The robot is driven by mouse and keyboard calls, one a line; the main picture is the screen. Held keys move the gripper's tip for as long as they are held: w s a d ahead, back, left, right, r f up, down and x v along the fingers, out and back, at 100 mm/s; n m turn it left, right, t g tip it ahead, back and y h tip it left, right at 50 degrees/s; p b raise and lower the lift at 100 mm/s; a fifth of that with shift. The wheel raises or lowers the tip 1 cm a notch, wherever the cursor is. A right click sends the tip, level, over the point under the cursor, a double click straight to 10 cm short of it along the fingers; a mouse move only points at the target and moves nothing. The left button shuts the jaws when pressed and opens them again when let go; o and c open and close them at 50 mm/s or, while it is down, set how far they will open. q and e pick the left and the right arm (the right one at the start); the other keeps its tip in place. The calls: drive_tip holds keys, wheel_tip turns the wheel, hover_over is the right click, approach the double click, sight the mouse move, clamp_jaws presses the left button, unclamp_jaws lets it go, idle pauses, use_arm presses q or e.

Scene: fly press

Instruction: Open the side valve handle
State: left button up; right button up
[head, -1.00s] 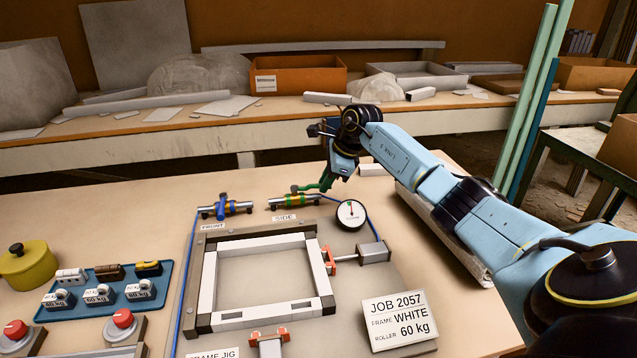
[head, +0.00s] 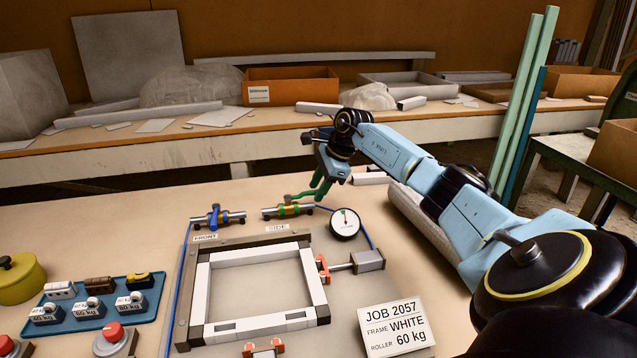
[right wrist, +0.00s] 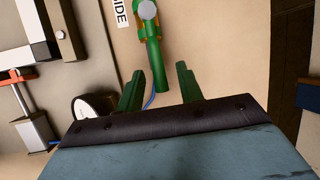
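The side valve (head: 288,209) lies behind the frame jig, above the SIDE label, with a green handle (head: 301,195) that points right, roughly along its body. In the right wrist view the green handle (right wrist: 157,60) runs down from a round grey pivot. My right gripper (head: 319,187) is just to the right of the valve, its green fingers pointing down. In the right wrist view the gripper (right wrist: 159,88) is open, with the handle's free end in the gap between its two fingers. I see no clear contact with either finger. My left gripper is not in view.
The front valve (head: 218,217) with a blue handle lies to the left. A round gauge (head: 345,224) stands close to the right, in front of my gripper. The frame jig (head: 310,236) holds a white frame. A job card (head: 397,325) stands in front.

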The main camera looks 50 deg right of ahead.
drive_tip(key=shift+r, duration=0.1)
